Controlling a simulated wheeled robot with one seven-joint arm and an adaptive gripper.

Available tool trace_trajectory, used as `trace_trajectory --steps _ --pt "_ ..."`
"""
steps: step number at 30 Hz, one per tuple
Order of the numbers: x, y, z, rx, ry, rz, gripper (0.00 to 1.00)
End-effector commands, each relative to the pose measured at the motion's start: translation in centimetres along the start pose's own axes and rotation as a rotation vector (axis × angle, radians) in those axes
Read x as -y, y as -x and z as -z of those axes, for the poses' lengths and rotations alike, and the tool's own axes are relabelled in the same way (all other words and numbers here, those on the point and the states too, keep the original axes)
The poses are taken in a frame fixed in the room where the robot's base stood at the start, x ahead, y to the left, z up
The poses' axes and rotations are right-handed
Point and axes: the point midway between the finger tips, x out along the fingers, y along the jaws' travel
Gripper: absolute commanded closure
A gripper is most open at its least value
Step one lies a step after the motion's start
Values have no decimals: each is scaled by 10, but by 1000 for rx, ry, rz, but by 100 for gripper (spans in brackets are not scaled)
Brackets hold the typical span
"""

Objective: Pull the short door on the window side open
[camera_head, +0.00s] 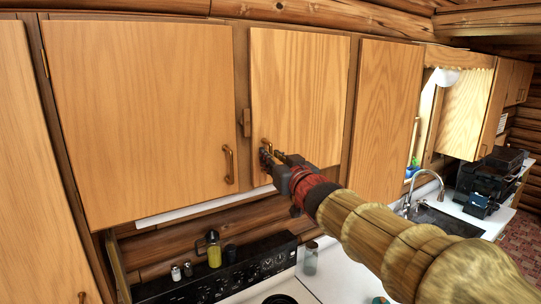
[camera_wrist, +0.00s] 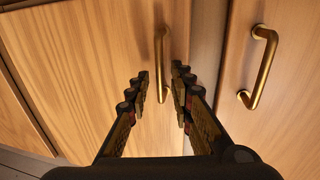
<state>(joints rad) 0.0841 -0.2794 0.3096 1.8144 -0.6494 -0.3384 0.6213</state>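The short door on the window side (camera_head: 300,85) is a light wood cabinet door above the stove, and it looks closed. Its brass handle (camera_head: 265,146) is at its lower left edge. The handle also shows in the wrist view (camera_wrist: 160,50). My gripper (camera_head: 268,157) is at this handle, reaching in from the lower right. In the wrist view my gripper (camera_wrist: 160,82) is open, with one finger on each side of the handle's end. I cannot tell whether the fingers touch it.
The other short door (camera_head: 140,110) is to the left, with its own brass handle (camera_head: 229,164) close by. Below are a black stove panel (camera_head: 225,280), a yellow jar (camera_head: 214,250) and a glass jar (camera_head: 310,258). A sink faucet (camera_head: 425,180) is at the right.

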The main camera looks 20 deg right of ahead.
Motion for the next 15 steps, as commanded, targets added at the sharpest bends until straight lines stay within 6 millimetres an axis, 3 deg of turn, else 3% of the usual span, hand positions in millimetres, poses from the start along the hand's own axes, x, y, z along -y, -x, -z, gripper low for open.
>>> trace_trajectory --steps 5,15 --pt "0 -13 0 0 0 0 77" --pt "0 -14 0 0 0 -1 81"
